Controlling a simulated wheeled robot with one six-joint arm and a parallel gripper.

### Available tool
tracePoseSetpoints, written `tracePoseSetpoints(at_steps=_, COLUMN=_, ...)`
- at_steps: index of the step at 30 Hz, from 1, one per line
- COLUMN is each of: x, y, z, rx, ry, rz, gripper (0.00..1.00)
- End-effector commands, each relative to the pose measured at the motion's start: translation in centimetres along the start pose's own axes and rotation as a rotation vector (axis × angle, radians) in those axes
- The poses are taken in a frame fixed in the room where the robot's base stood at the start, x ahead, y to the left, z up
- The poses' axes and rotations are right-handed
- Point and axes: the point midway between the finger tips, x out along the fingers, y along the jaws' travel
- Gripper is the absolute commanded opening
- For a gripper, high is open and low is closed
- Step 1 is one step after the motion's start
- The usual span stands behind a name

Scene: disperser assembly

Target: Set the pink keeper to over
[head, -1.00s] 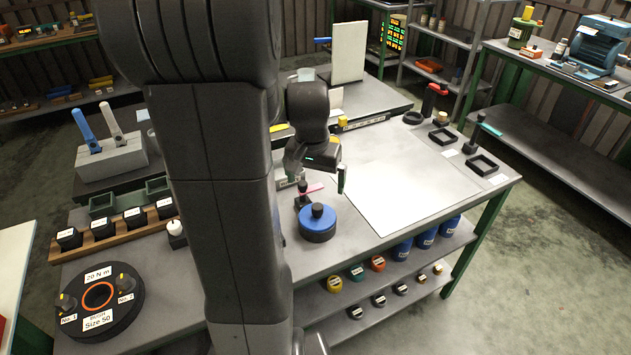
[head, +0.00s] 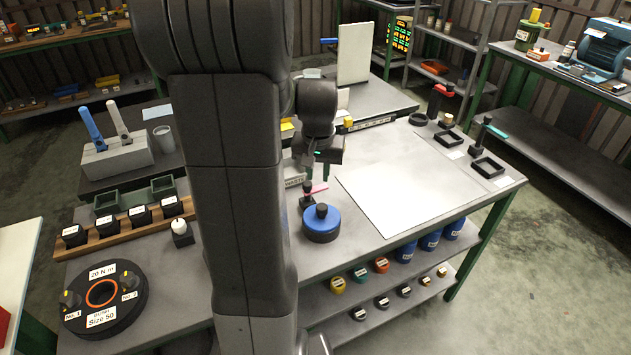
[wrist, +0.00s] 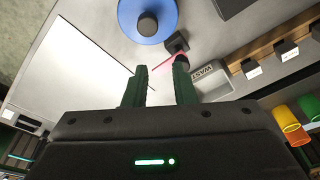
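The pink keeper (head: 319,188) is a thin pink bar at a small black post (head: 307,193), just behind the blue round disperser part with a black knob (head: 321,222). In the wrist view the keeper (wrist: 166,61) reaches from the post (wrist: 177,43) down-left toward the fingertips. My gripper (head: 321,172) hangs just behind and above the keeper. In the wrist view its two green fingers (wrist: 162,75) are apart with nothing between them. The keeper's near end lies close to the right finger; I cannot tell whether they touch.
A bin labelled WASTE (wrist: 207,80) stands beside the keeper. A white sheet (head: 405,185) lies to the right and is clear. Black trays (head: 487,167) stand at the right edge. A rack of black blocks (head: 105,229) and a round Size 50 fixture (head: 127,310) are at the left.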

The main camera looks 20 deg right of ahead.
Motion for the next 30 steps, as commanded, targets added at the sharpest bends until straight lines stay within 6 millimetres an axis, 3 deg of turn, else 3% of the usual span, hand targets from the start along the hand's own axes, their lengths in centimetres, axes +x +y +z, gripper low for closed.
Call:
tracePoseSetpoints(at_steps=1, x=0.5, y=-0.2, z=-1.0, rx=-0.047, ry=0.007, rz=-0.015, gripper=0.14)
tracePoseSetpoints(at_steps=3, x=0.9, y=-0.6, z=-2.2, rx=-0.123, ry=0.022, rz=-0.036, gripper=0.00)
tracePoseSetpoints(at_steps=15, x=3.0, y=-2.1, z=-8.3, rx=-0.498, ry=0.122, rz=-0.114, gripper=0.00)
tracePoseSetpoints(at_steps=21, x=3.4, y=-2.3, z=-9.6, rx=-0.575, ry=0.147, rz=-0.125, gripper=0.00)
tracePoseSetpoints(at_steps=30, x=3.4, y=-2.4, z=-9.7, rx=-0.586, ry=0.151, rz=-0.126, gripper=0.00)
